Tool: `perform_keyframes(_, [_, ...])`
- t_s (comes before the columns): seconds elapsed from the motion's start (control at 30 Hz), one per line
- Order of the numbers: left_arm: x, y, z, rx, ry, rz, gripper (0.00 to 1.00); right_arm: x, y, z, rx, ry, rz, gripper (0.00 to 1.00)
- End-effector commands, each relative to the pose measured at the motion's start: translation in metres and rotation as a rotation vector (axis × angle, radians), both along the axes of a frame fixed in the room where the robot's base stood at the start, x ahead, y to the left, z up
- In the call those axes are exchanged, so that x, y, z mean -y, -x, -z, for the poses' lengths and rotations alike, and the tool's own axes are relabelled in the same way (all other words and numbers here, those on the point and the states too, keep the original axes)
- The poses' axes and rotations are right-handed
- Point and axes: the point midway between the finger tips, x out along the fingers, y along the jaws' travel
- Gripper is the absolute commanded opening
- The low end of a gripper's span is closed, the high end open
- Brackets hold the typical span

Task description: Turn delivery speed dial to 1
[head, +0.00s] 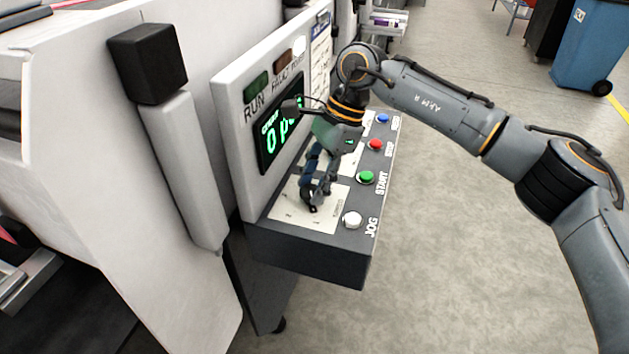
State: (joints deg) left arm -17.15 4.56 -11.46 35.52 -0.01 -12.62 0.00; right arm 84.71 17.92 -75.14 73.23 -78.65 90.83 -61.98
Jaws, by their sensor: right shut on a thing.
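My right gripper (315,195) reaches down over the control panel (262,228) and is shut on the delivery speed dial. The dial sits on a pale plate (292,217) with small markings at the near end of the panel. The fingers hide most of the dial, so I cannot tell which number it points to. The green digital display (281,123) behind the gripper is partly covered by my arm and shows zeros. My left gripper is not in view.
A white JOG button (352,219), a green START button (365,177), a red button (375,144) and a blue button (383,118) line the panel's right edge. RUN and FAULT lamps sit above the display. Grey floor right of the panel is clear. A blue bin (590,50) stands far right.

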Motion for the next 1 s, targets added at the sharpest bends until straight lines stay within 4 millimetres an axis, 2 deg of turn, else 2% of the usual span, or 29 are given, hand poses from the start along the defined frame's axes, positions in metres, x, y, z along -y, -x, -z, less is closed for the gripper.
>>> perform_keyframes(0.03, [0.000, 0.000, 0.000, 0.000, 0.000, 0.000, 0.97, 0.000, 0.000, 0.000, 0.000, 0.000, -0.002, 0.07])
perform_keyframes(0.07, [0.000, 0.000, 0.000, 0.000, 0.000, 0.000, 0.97, 0.000, 0.000, 0.000, 0.000, 0.000, -0.002, 0.43])
perform_keyframes(0.13, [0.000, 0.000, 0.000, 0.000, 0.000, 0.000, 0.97, 0.000, 0.000, 0.000, 0.000, 0.000, -0.001, 0.57])
perform_keyframes(0.17, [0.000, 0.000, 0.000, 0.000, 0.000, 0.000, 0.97, 0.000, 0.000, 0.000, 0.000, 0.000, -0.001, 0.61])
perform_keyframes(0.43, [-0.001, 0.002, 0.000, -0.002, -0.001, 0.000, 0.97, 0.000, 0.000, 0.000, 0.000, 0.000, 0.000, 0.61])
perform_keyframes(0.57, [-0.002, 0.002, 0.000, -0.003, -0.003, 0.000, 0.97, 0.002, -0.002, -0.007, 0.001, -0.001, 0.002, 0.61])
perform_keyframes(0.67, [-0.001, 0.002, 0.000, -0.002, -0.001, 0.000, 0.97, 0.007, -0.005, -0.020, 0.003, -0.001, 0.003, 0.61])
perform_keyframes(1.0, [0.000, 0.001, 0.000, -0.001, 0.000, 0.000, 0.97, 0.031, -0.017, -0.086, 0.001, -0.001, 0.002, 0.61])
